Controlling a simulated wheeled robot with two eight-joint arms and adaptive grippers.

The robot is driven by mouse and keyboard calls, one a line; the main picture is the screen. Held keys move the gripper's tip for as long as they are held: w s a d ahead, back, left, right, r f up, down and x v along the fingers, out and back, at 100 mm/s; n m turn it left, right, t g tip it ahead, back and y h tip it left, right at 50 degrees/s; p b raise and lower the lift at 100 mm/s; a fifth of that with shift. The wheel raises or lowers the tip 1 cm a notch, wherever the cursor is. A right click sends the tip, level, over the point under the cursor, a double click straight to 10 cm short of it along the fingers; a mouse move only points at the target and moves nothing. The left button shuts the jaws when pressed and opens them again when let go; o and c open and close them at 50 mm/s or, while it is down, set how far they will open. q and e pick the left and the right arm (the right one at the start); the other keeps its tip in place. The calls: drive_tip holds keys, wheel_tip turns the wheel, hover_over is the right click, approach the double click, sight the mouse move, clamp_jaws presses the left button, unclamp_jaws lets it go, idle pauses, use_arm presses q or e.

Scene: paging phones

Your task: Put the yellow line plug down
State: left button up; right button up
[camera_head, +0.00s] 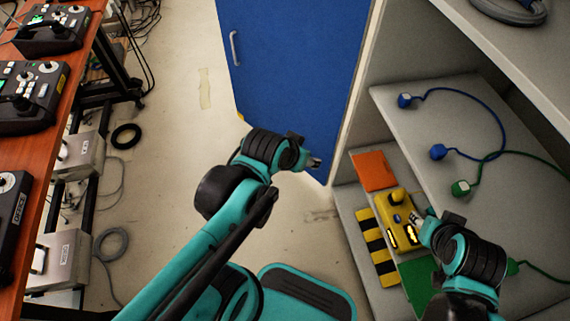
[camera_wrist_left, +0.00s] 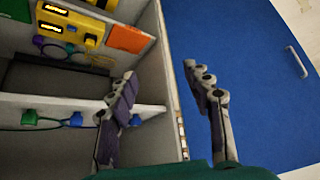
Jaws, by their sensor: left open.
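I cannot clearly make out a yellow line plug. My left gripper (camera_head: 314,163) is in front of the blue door, apart from the device. In the left wrist view its fingers (camera_wrist_left: 164,92) are spread with nothing between them, over the cabinet's edge. My right gripper (camera_head: 419,218) is at the device's right side; its fingertips are too small to read.
Blue plugs (camera_head: 438,152) and a green plug (camera_head: 461,188) lie with their cables on the grey shelf (camera_head: 490,115). Orange (camera_head: 374,170), striped (camera_head: 376,247) and green (camera_head: 418,283) panels surround the device. The blue door (camera_head: 290,70) stands behind. A wooden bench (camera_head: 62,105) holds consoles at left.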

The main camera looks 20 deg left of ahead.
use_arm(q)
drive_tip(key=shift+n+y, duration=0.4)
drive_tip(key=shift+n, duration=0.2)
drive_tip(key=s+a, duration=0.2)
drive_tip(key=s, duration=0.1)
drive_tip(key=s+a, duration=0.1)
drive_tip(key=shift+s+f, duration=0.1)
drive_tip(key=shift+s, duration=0.1)
drive_tip(key=shift+d, duration=0.1)
idle(2.4)
